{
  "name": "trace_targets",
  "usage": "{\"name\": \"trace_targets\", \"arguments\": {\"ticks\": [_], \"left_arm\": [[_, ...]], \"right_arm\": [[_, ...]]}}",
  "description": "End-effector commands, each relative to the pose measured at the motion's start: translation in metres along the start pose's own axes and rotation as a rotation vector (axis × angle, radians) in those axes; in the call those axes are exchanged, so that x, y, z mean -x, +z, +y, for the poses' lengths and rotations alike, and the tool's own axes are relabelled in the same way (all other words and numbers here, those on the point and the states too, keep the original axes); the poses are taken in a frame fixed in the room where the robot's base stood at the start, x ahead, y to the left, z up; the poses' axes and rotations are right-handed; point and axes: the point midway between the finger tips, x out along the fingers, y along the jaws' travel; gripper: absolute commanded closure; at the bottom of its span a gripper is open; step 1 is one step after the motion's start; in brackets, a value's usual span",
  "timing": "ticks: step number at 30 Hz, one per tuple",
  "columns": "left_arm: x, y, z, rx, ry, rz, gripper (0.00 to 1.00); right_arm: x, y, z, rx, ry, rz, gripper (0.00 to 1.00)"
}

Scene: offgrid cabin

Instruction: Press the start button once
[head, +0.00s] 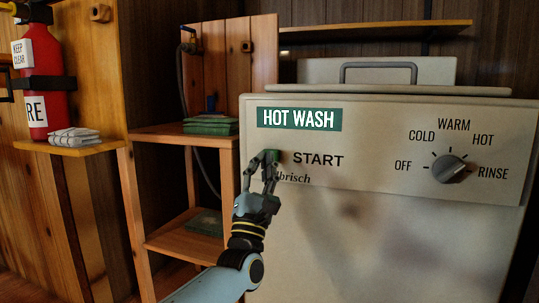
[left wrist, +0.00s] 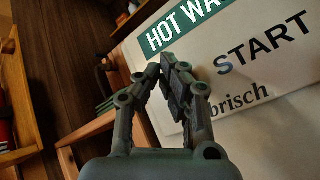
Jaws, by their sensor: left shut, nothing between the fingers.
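My right gripper is not in view.
A dial (head: 449,169) with COLD, WARM, HOT, RINSE and OFF marks sits at the panel's right. A wooden shelf (head: 165,134) with green folded items stands left of the washer. A fire extinguisher (head: 42,85) and folded cloth (head: 74,138) are farther left.

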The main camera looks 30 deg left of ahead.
Motion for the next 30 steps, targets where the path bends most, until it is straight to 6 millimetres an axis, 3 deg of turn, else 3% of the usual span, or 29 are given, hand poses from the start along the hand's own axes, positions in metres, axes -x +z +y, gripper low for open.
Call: {"name": "trace_targets", "arguments": {"ticks": [10, 30], "left_arm": [[0.019, 0.016, 0.016, 0.000, 0.001, -0.001, 1.00], [0.021, 0.016, 0.016, 0.000, 0.000, 0.000, 1.00]], "right_arm": [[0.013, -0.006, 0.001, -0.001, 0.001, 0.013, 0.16], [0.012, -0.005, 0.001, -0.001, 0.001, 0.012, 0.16]]}}
